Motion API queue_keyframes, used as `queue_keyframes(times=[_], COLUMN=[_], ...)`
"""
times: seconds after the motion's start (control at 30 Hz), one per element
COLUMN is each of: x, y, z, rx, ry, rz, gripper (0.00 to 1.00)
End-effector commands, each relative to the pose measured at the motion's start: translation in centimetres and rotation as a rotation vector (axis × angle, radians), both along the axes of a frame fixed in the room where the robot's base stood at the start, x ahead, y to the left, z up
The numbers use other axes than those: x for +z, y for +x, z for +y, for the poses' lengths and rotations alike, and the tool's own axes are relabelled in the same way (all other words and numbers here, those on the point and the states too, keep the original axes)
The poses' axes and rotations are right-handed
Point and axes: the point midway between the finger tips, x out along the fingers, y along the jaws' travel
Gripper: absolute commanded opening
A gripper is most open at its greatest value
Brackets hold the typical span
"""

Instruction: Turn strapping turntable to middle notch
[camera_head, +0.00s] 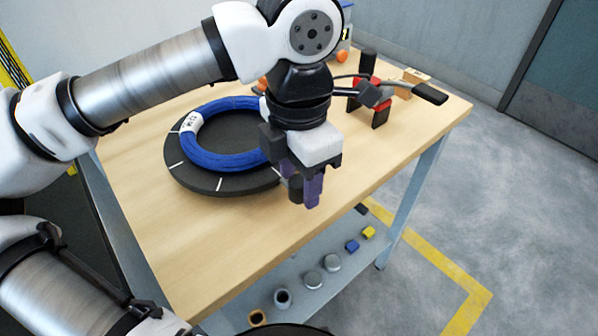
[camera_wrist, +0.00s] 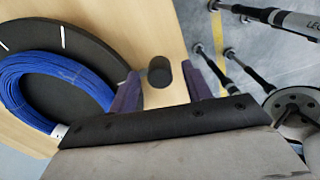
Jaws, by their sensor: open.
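The strapping turntable (camera_head: 217,182) is a black disc with white tick marks, lying flat on the wooden table. A blue coil (camera_head: 228,160) with a white label lies on it; the coil also shows at left in the wrist view (camera_wrist: 45,85). A short dark upright knob (camera_head: 296,189) stands at the disc's right edge, seen end-on in the wrist view (camera_wrist: 159,72). My gripper (camera_head: 303,188) has its purple fingers open and pointing down around the knob. In the wrist view the fingers (camera_wrist: 163,85) lie on either side of it with gaps. Whether either touches it is unclear.
A red and black tool (camera_head: 377,95) with a long handle stands on the table behind my gripper. A wooden block (camera_head: 412,77) lies near it. The lower shelf (camera_head: 300,293) holds several small cylinders and cubes. The table's front right surface is clear.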

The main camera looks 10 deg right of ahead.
Motion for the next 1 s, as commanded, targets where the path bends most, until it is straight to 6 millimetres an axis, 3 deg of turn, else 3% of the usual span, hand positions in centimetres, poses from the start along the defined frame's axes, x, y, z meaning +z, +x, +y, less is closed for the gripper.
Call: queue_keyframes(times=[0.17,0.6,0.8,1.0], x=[1.7,11.2,13.4,13.8], y=[0.1,0.1,0.1,0.1], z=[0.0,-0.1,0.0,0.0], rx=[0.001,0.0,0.0,-0.001], ry=[-0.001,-0.001,-0.001,0.0], rz=[-0.001,-0.002,0.0,0.0], gripper=[0.49,0.49,0.49,0.49])
